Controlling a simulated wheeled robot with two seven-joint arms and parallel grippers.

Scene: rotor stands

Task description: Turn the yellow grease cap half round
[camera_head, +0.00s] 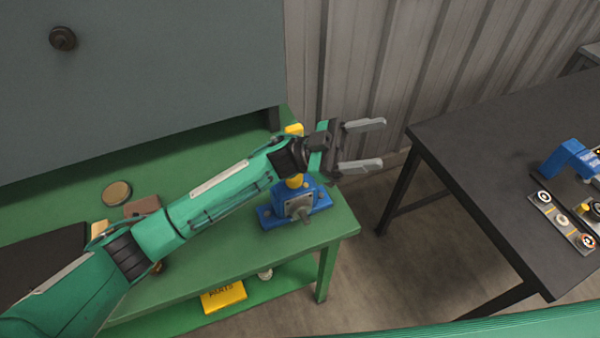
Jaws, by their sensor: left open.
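A blue rotor stand (283,212) with a grey square face and a short shaft sits on the green table near its right end. A yellow part (295,181), which looks like the grease cap, shows on top of it, partly hidden by my left wrist. Another yellow piece (294,129) shows just beyond the wrist; I cannot tell whether it belongs to the same part. My left gripper (381,143) is open and empty, with its fingers pointing right, past the table's end. My left wrist crosses in front of the yellow part. My right gripper is out of view.
The green table (230,262) has a lower shelf with a yellow parts box (223,297). A round brown-topped item (117,193) lies at its left. A black table (480,155) with blue equipment (568,160) stands at the right, across a floor gap. A corrugated wall is behind.

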